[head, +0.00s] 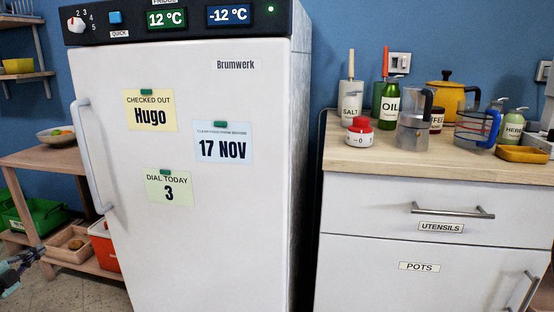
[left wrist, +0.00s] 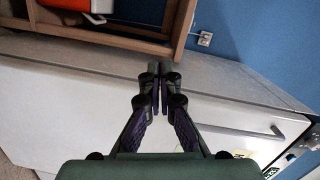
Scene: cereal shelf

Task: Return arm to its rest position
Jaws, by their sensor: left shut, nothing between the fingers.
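My left gripper (head: 20,268) shows only in part at the lower left edge of the head view, left of the white fridge (head: 230,180) and in front of the wooden shelf unit. In the left wrist view its two fingers (left wrist: 158,76) come together at the tips, with nothing between them. The fridge fills the space behind the fingers in that view, and its door handle (left wrist: 245,132) lies to their right. I see no contact between gripper and fridge. My right gripper is in neither view.
The fridge door is closed, with a vertical handle (head: 90,155) at its left edge. A wooden shelf unit (head: 45,160) with a bowl (head: 57,135), green crate (head: 40,215) and red box (head: 104,245) stands left. A white drawer cabinet (head: 430,245) with kitchen items stands right.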

